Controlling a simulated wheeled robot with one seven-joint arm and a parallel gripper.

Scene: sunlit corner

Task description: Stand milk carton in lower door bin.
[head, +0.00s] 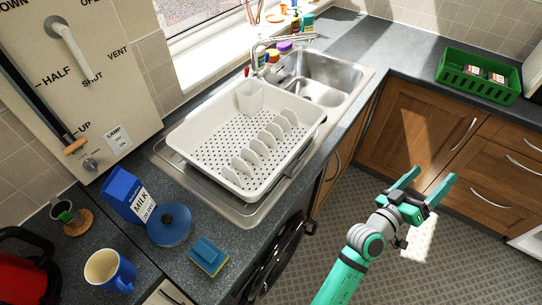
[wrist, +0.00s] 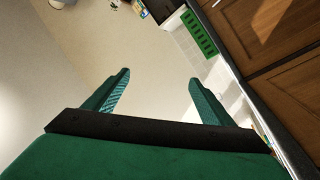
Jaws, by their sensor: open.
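A blue and white milk carton (head: 132,196) lettered MILK stands on the dark counter at the left in the head view, behind a round blue lid (head: 169,224). My gripper (head: 425,180) is open and empty, raised over the floor at the right, well away from the carton. In the wrist view its two green fingers (wrist: 155,90) are spread with nothing between them. No fridge door bin can be made out in either view, and the carton is not in the wrist view.
A white dish rack (head: 215,158) sits on the drainer beside the steel sink (head: 322,92). A blue mug (head: 110,270), a red kettle (head: 25,270) and a sponge (head: 207,256) stand around the carton. A green crate (head: 480,75) is on the right counter. The floor is clear.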

